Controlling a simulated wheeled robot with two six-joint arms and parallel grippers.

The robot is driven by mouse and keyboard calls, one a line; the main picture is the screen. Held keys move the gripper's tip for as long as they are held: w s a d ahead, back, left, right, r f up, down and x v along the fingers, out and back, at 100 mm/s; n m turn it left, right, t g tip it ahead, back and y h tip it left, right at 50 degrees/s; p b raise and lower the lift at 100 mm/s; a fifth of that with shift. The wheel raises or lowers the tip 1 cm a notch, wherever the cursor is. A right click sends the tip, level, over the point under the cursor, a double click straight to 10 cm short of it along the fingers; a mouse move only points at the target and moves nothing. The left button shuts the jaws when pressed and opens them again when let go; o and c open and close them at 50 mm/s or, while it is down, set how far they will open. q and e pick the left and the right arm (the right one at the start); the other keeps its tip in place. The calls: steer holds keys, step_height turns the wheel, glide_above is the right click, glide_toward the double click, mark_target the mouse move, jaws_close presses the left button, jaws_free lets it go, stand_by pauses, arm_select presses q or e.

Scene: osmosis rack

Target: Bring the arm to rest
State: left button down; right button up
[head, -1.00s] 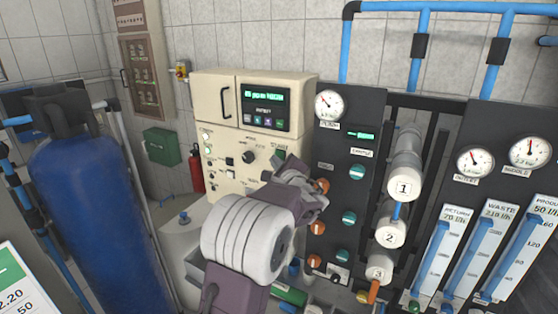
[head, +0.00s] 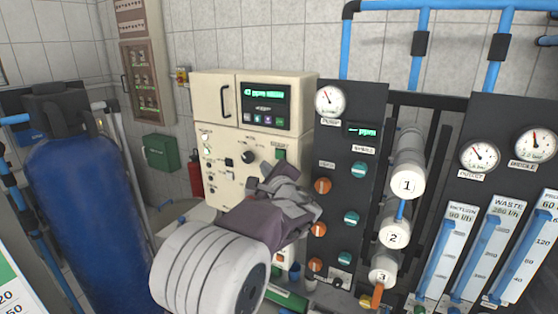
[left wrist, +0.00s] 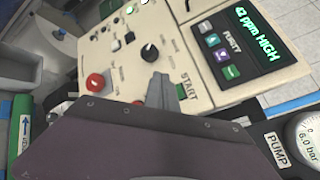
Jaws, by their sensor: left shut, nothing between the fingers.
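My left arm comes in at the lower middle of the head view. Its gripper (head: 283,178) is in front of the lower right part of the cream control box (head: 222,160). In the left wrist view the gripper's fingers (left wrist: 159,90) are closed together with nothing between them. They are beside the green START button (left wrist: 181,90) on the cream box, and I cannot tell whether they touch it. The box's display (left wrist: 243,32) reads 42 ppm HIGH. My right gripper is not in view.
Right of the arm stands a dark panel with orange and teal knobs (head: 351,219) and a pump gauge (head: 330,101). Numbered white cylinders (head: 407,183) and flow meters are further right. A blue tank (head: 90,220) stands at left, with a green box (head: 160,152) on the wall.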

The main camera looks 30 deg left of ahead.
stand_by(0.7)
arm_select(q)
steer(key=s+d+f+n+g+h, duration=0.2)
steer(key=s+d+f, duration=0.1)
steer(key=f, duration=0.4)
steer(key=s+d+f+n+g+h, duration=0.1)
steer(key=s+d+f+g+h, duration=0.15)
steer(key=f, duration=0.45)
steer(key=s+d+f+n+g+h, duration=0.1)
steer(key=s+d+f+n, duration=0.2)
steer(key=f, duration=0.4)
steer(key=s+d+f+n+g+h, duration=0.2)
steer(key=s+d+f+n+h, duration=0.2)
steer(key=d, duration=0.4)
steer(key=s+d+f+n+g+h, duration=0.2)
steer(key=s+d+f+n+h, duration=0.2)
steer(key=s+d+f+n, duration=0.2)
steer(key=s+d+f, duration=0.1)
steer(key=s+d, duration=0.1)
steer(key=s, duration=0.1)
steer(key=shift+f, duration=0.3)
steer(key=shift+d, duration=0.1)
